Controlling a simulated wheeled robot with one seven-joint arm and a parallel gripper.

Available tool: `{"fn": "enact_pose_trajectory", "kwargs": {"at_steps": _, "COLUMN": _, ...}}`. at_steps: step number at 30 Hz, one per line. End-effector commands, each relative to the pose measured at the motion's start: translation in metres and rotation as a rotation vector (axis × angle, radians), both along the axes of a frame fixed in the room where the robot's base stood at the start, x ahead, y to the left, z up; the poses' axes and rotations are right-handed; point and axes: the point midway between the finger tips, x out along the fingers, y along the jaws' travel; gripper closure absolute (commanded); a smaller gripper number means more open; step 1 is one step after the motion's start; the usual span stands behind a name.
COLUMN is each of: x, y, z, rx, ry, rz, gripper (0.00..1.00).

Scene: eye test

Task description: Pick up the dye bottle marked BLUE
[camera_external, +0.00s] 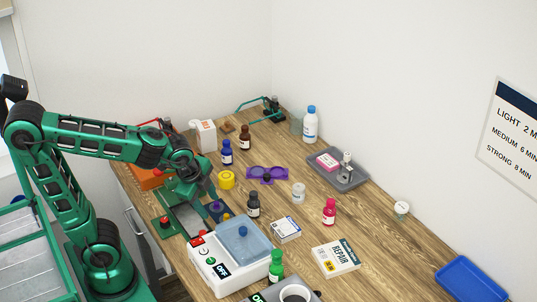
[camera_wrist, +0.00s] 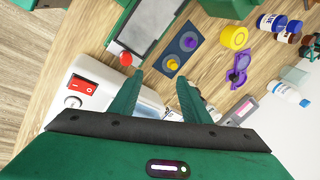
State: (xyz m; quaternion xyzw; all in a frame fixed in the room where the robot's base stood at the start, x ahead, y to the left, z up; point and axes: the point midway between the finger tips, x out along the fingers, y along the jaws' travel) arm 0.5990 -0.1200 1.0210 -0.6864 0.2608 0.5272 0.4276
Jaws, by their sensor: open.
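The blue dye bottle (camera_external: 227,154) stands upright on the wooden table, left of the brown bottle (camera_external: 245,139), in the external view. In the wrist view the blue bottle (camera_wrist: 271,22) shows near the upper right corner, its white label partly readable. My gripper (camera_wrist: 157,83) is open, its two green fingers apart with nothing held between them. It is over the table near the white box with the red switch, well away from the blue bottle. In the external view my fingertips are hard to make out among the green parts.
A yellow roll (camera_external: 226,180) and purple glasses (camera_external: 267,174) lie in front of the blue bottle. A black bottle (camera_external: 253,205), pink bottle (camera_external: 329,212) and green bottle (camera_external: 276,266) stand nearer. A white bottle (camera_external: 310,127) stands behind, right. A white-and-blue device (camera_external: 220,272) is in front.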

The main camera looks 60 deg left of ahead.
Motion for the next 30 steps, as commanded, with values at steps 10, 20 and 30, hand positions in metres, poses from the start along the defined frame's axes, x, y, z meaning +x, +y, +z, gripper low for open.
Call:
{"fn": "enact_pose_trajectory", "kwargs": {"at_steps": 10, "x": 0.105, "y": 0.109, "z": -0.007, "rx": 0.569, "ry": -0.083, "rz": -0.416, "gripper": 0.57}}
{"fn": "enact_pose_trajectory", "kwargs": {"at_steps": 20, "x": 0.148, "y": 0.178, "z": 0.020, "rx": 1.071, "ry": 0.060, "rz": -0.723, "gripper": 0.57}}
{"fn": "enact_pose_trajectory", "kwargs": {"at_steps": 30, "x": 0.162, "y": 0.202, "z": 0.031, "rx": 1.319, "ry": 0.202, "rz": -0.877, "gripper": 0.57}}
